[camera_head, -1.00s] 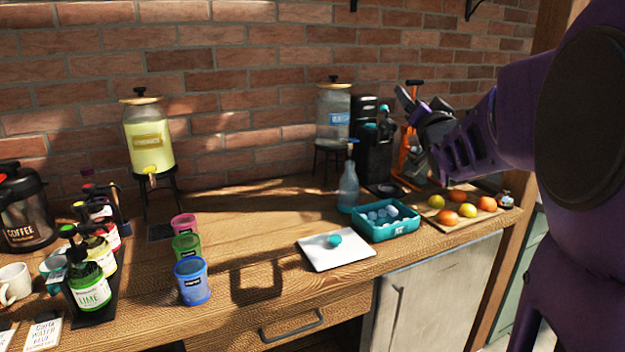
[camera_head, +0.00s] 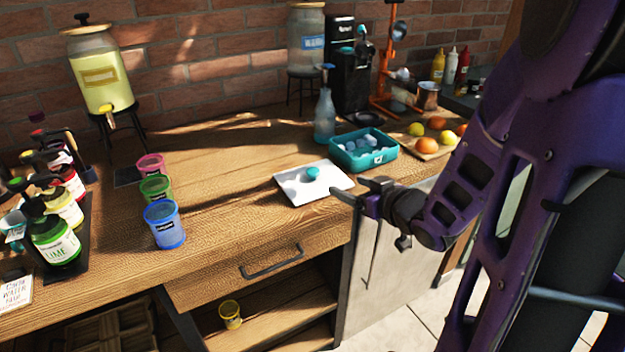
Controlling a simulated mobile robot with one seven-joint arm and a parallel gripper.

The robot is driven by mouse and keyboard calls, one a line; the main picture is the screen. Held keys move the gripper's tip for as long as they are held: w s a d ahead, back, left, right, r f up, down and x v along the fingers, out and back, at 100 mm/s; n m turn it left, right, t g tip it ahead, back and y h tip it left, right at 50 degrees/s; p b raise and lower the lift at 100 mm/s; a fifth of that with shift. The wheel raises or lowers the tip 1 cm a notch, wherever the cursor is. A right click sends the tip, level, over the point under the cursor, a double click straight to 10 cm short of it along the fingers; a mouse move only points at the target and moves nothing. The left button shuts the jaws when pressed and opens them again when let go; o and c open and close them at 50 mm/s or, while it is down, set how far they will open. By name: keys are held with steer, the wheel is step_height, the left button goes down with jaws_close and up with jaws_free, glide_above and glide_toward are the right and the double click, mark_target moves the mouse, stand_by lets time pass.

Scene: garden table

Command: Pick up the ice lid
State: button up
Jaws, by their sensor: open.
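The ice lid (camera_head: 300,192) is a flat white panel with a round teal knob (camera_head: 313,174) on top. It lies on the wooden counter near its front edge. The teal ice bin (camera_head: 365,159) stands just behind and right of it, uncovered, with pale ice pieces inside. My gripper (camera_head: 352,187) is open and empty, to the right of the lid, with its fingers pointing left towards it. In the picture its fingertips come close to the lid's right corner; I cannot tell the exact gap in depth.
A blue-grey bottle (camera_head: 325,113) stands behind the lid. A board with fruit (camera_head: 425,147) is right of the bin. Pink, green and blue cups (camera_head: 165,224) stand to the left. The counter (camera_head: 225,205) between cups and lid is clear.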

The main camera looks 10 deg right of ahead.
mark_target(316, 173)
steer(key=b+x, duration=0.1)
steer(key=x, duration=1)
steer(key=shift+s+b, duration=0.1)
steer(key=shift+b, duration=0.25)
steer(key=shift+a+b+x, duration=0.2)
steer(key=shift+x, duration=1.2)
steer(key=shift+a+b+x, duration=0.15)
steer(key=shift+b+x, duration=0.05)
steer(key=shift+x, duration=1.15)
steer(key=shift+s, duration=0.1)
steer(key=shift+r, duration=0.1)
jaws_close()
